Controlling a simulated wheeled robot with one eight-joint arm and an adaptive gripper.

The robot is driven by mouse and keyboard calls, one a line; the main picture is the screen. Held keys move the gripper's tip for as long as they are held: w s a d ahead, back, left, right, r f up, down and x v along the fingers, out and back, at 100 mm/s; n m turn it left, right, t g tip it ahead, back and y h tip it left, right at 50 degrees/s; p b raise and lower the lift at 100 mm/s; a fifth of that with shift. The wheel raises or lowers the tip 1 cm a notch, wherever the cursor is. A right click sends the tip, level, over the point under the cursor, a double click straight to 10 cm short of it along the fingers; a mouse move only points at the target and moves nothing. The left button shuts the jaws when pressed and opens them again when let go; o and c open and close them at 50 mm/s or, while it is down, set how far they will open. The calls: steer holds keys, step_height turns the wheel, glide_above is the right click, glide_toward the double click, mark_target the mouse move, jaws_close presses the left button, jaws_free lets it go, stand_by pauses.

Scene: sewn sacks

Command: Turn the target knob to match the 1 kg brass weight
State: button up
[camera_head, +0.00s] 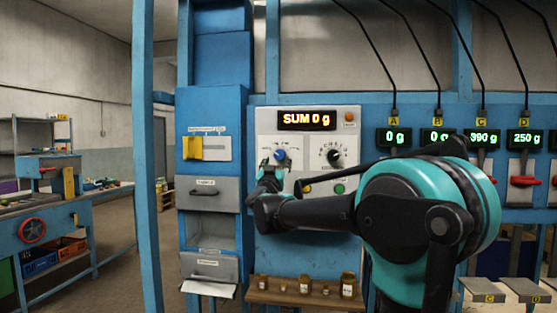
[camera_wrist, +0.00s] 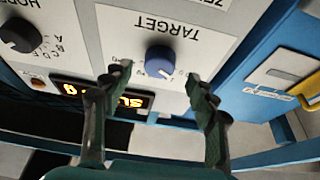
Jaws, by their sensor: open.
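The blue TARGET knob (camera_head: 280,155) is on the white panel below the SUM 0 g display (camera_head: 307,120). In the wrist view, which is upside down, the knob (camera_wrist: 160,61) sits between my two fingers. My gripper (camera_wrist: 159,76) is open, one finger on each side of the knob, with visible gaps and nothing held. In the head view my gripper (camera_head: 270,165) is just below and left of the knob. Several brass weights (camera_head: 304,284) stand on the wooden ledge (camera_head: 300,298) below the panel. Their marks are too small to read.
A black selector knob (camera_head: 334,156) is right of the blue knob; it also shows in the wrist view (camera_wrist: 20,36). Displays A to D read 0, 0, 390 and 250 g. A red lever (camera_head: 523,181) is under D. A yellow-handled cabinet (camera_head: 203,148) is at left.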

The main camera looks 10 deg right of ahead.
mark_target(279, 156)
steer(key=shift+x, duration=1.7)
steer(key=c, duration=1.1)
